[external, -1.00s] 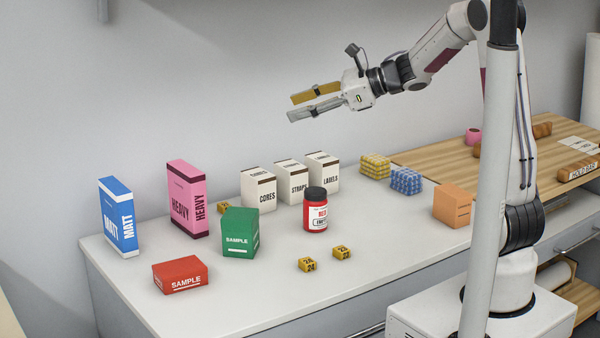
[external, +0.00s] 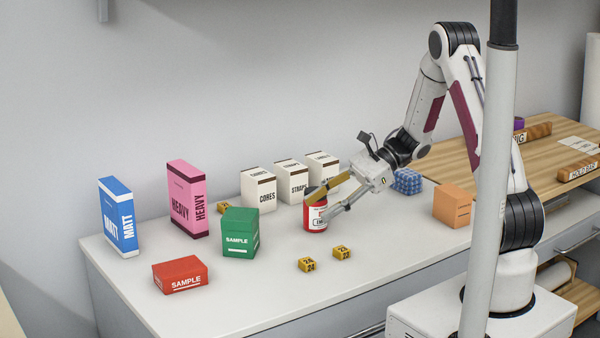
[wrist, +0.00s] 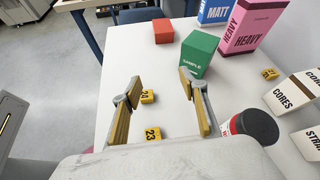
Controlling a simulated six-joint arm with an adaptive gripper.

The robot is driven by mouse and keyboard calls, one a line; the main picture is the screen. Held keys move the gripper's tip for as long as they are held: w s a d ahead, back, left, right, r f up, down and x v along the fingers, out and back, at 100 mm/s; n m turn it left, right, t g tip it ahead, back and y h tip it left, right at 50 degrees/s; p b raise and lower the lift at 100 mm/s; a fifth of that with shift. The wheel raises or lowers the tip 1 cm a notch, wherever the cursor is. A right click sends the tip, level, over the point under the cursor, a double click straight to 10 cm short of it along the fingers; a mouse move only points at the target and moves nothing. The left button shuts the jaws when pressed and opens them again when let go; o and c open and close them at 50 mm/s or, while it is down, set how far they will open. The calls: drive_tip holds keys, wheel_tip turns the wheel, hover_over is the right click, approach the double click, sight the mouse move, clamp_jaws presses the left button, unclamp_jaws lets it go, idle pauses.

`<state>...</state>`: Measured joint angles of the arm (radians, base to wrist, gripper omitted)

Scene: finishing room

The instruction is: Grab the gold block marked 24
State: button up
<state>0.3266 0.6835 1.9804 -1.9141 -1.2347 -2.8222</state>
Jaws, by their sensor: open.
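The gold block marked 24 (wrist: 147,97) lies on the white table, just inside the left finger in the wrist view. In the external view it appears to be the left one (external: 306,264) of two small gold blocks at the front. A gold block marked 23 (wrist: 153,134) lies closer to me in the wrist view; it is the right one (external: 342,252) in the external view. A third gold block (wrist: 270,74) sits by the pink box, its number unclear. My gripper (external: 317,207) is open and empty, above the table, overlapping the red jar in the external view.
The red jar (wrist: 252,130) with a dark lid stands right of my right finger in the wrist view. A green SAMPLE box (external: 240,234), a red SAMPLE box (external: 180,275) and white boxes (external: 258,190) stand around.

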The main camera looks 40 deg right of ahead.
drive_tip(key=g+y, duration=0.1)
approach(310, 261)
drive_tip(key=shift+s+a+f+m, duration=0.1)
drive_tip(key=shift+a+f+m, duration=0.1)
drive_tip(key=shift+a, duration=0.15)
drive_tip(key=shift+s+a+f+m, duration=0.1)
drive_tip(key=shift+s+a+m, duration=0.1)
drive_tip(key=shift+a, duration=0.15)
drive_tip(key=shift+r, duration=0.1)
drive_tip(key=shift+x, duration=1.3)
drive_tip(key=shift+w, duration=0.1)
drive_tip(key=shift+w+x, duration=0.1)
drive_tip(key=shift+x, duration=1.2)
drive_tip(key=shift+w+x, duration=0.15)
drive_tip(key=shift+x, duration=1.15)
drive_tip(key=shift+d, duration=0.1)
clamp_jaws()
